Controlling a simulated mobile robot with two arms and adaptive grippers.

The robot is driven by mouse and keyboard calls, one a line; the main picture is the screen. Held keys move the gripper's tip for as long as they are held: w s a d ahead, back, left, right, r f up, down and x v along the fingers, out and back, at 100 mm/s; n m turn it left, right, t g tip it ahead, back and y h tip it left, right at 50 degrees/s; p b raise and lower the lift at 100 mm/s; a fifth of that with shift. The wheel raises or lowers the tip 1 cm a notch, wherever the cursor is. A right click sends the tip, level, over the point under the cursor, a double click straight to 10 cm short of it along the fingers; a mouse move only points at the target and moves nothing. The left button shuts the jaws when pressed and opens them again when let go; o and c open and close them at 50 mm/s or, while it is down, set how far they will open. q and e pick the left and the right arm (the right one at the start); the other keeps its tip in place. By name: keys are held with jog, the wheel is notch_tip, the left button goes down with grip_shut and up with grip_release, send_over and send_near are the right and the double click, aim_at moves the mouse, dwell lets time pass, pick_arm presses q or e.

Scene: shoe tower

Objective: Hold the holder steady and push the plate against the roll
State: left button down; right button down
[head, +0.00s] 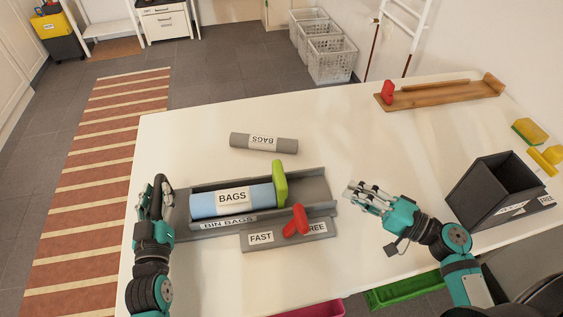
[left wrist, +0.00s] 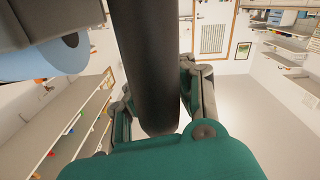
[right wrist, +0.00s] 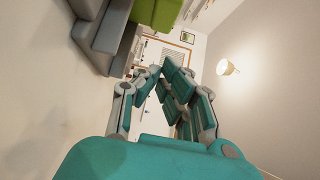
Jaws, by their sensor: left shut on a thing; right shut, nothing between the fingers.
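The grey holder (head: 320,190) labelled BIN BAGS lies on the white table. A blue roll (head: 203,204) with a BAGS label lies in its channel. The green plate (head: 280,184) stands upright at the roll's right end; I cannot tell whether they touch. A red lever (head: 296,222) sits between the FAST and FREE labels. My left gripper (head: 154,196) is shut on a dark upright grip (left wrist: 148,65) at the holder's left end. My right gripper (head: 366,196) is shut and empty, right of the holder and apart from the plate, which also shows in the right wrist view (right wrist: 155,12).
A grey roll (head: 264,142) lies behind the holder. A wooden rail (head: 440,95) with a red piece is at the back right. A dark open box (head: 490,195) stands at the right, near yellow and green items.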

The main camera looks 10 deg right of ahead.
pick_arm(q)
jog(key=shift+f, duration=0.5)
jog(key=c, duration=1.4)
grip_release()
jog(key=shift+r, duration=0.25)
jog(key=o, duration=0.4)
jog(key=shift+c, duration=0.2)
pick_arm(e)
jog(key=shift+d, duration=0.1)
pick_arm(q)
jog(key=shift+w, duration=0.1)
pick_arm(e)
jog(key=shift+w, duration=0.15)
pick_arm(q)
jog(key=shift+a+f, duration=0.15)
jog(key=shift+f, duration=0.15)
pick_arm(e)
jog(key=shift+a, duration=0.2)
pick_arm(q)
jog(key=s, duration=1.2)
jog(key=shift+a+r, duration=0.2)
jog(key=shift+r, duration=0.05)
